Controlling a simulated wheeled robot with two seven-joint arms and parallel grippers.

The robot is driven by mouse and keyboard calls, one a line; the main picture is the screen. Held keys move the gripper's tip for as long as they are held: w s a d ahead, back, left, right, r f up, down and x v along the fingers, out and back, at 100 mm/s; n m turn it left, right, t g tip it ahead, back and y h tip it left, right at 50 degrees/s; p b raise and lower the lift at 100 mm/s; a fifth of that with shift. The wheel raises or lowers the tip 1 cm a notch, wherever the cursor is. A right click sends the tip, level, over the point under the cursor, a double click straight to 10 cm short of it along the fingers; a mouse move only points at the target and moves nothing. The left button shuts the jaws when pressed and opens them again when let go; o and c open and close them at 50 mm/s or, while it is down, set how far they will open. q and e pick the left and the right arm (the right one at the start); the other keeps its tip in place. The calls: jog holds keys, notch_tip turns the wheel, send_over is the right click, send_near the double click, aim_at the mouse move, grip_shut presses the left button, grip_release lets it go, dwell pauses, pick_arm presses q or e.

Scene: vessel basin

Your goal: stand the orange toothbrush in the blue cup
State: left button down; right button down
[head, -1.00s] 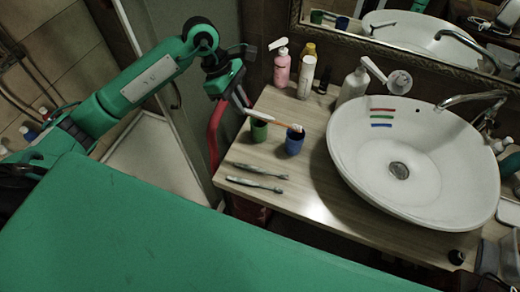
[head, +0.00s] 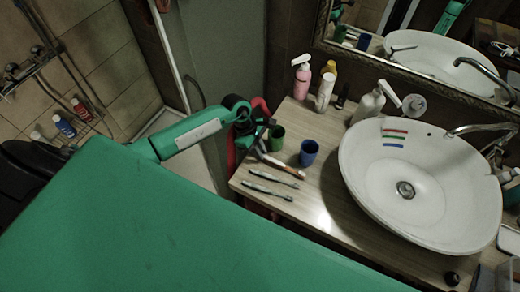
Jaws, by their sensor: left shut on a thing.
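The orange toothbrush (head: 283,165) points right and slightly toward the front, low over the counter in front of the cups. I cannot tell whether it touches the counter. My left gripper (head: 259,151) is shut on its left end, left of the green cup. The blue cup (head: 309,153) stands upright on the counter, right of the green cup, with the toothbrush outside it. The toothbrush's held end is partly hidden by the gripper. My right gripper is not in view.
A green cup (head: 276,138) stands close to my left gripper. Two greyish toothbrushes (head: 274,177) (head: 267,191) lie on the wooden counter (head: 318,205). A white basin (head: 430,195) fills the right side. Bottles, including a pink pump bottle (head: 302,82), stand at the back.

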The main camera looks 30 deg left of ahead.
pick_arm(q)
jog(key=shift+f, duration=0.55)
jog(key=shift+f, duration=0.1)
jog(key=c, duration=1.9)
grip_release()
jog(key=o, duration=0.4)
jog(key=shift+o, duration=0.2)
